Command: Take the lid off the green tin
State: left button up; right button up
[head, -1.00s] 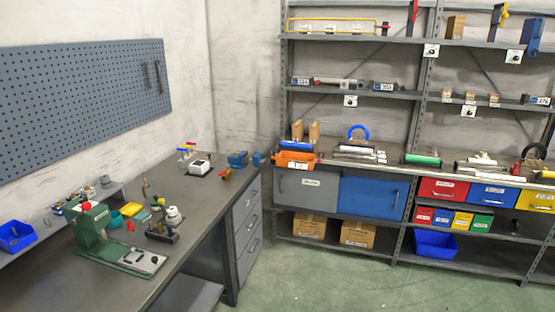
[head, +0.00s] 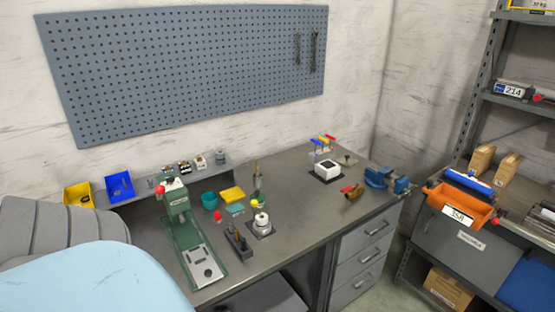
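A small round teal-green container (head: 209,201) stands on the grey workbench, just right of the green press. It is the only thing in view that could be the green tin, but it is too small to tell whether a lid is on it. A flat teal piece (head: 235,209) lies to its right; I cannot tell what it is. Neither of my grippers is in view.
On the workbench (head: 300,205) are a green press (head: 182,222), a yellow item (head: 232,194), a white-topped device (head: 261,225), a white box (head: 326,170) and a blue vise (head: 380,178). Blue (head: 120,185) and yellow (head: 78,195) bins stand on the back ledge.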

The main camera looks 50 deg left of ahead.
aim_at(258, 195)
jog(key=i+u, duration=0.25)
jog(key=i, duration=0.2)
jog(key=i+u, duration=0.25)
jog(key=i, duration=0.25)
jog(key=i+l+u, duration=0.25)
jog(key=i, duration=0.2)
